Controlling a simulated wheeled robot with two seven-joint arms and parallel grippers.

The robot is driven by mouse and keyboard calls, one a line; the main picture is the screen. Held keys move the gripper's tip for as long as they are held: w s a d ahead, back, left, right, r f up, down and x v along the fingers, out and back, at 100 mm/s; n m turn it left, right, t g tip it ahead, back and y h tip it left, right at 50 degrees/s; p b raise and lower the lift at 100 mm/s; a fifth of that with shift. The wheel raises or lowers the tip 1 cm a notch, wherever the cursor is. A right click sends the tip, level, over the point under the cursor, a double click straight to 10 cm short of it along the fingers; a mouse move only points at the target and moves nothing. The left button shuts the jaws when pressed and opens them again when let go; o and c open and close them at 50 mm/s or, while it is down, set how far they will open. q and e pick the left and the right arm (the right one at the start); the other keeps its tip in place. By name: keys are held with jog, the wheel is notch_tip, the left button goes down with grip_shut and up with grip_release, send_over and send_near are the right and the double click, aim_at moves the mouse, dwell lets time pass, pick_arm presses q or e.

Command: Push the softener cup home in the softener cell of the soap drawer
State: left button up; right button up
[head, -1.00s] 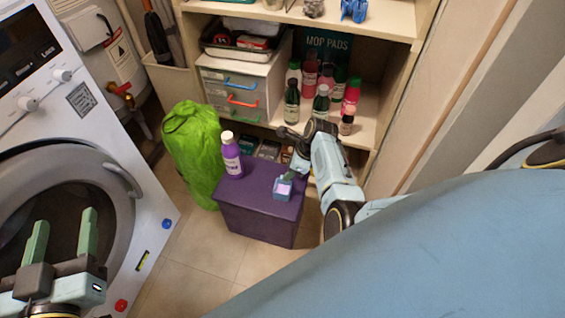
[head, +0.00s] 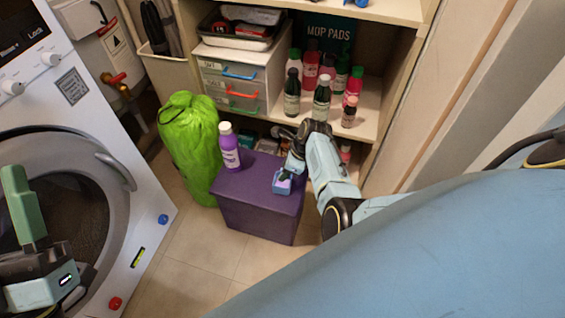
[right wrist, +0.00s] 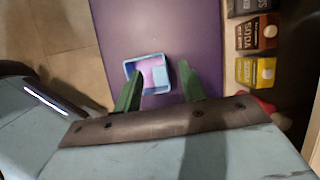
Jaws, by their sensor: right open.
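A small blue cup (head: 282,187) with pinkish-purple contents stands on the lid of a purple box; it also shows in the right wrist view (right wrist: 152,76). My right gripper (head: 289,174) is open at the cup. In the right wrist view its green fingertips (right wrist: 158,80) lie to either side of the cup's near part; whether they touch it I cannot tell. My left gripper (head: 22,195) is at the left edge, in front of the washing machine (head: 130,225). Only one green finger shows clearly. The soap drawer and softener cell are not in view.
A purple bottle (head: 229,150) stands on the purple box (head: 255,215) left of the cup. A green bag (head: 188,140) stands beside the box. Shelves with several bottles (head: 322,98) rise behind my right arm. Cartons (right wrist: 258,35) lie beyond the box. The floor in front is clear.

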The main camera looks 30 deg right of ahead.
grip_shut()
pick_arm(q)
jog(key=shift+w, duration=0.1)
pick_arm(e)
jog(key=shift+r, duration=0.15)
dwell(0.3)
jog(key=shift+r, duration=0.1)
jog(key=shift+r+p, duration=0.9)
jog(key=shift+r, duration=0.05)
pick_arm(q)
notch_tip(320, 180, down, 10)
jog(key=w+g+y+p, duration=0.3)
jog(key=g, duration=0.6)
pick_arm(e)
notch_tip(320, 180, up, 4)
jog(key=shift+f, duration=0.2)
pick_arm(q)
jog(key=s+a+f+g+y+p, duration=0.1)
jog(key=s+a+f+g, duration=0.1)
jog(key=f, duration=0.3)
jog(key=s+a+f+g+y+p, duration=0.1)
jog(key=s+a+f+g, duration=0.1)
jog(key=f+g, duration=0.3)
jog(key=shift+s+a+n, duration=0.15)
jog(key=shift+s+n, duration=0.15)
jog(key=shift+s, duration=0.55)
pick_arm(e)
jog(key=shift+r, duration=2)
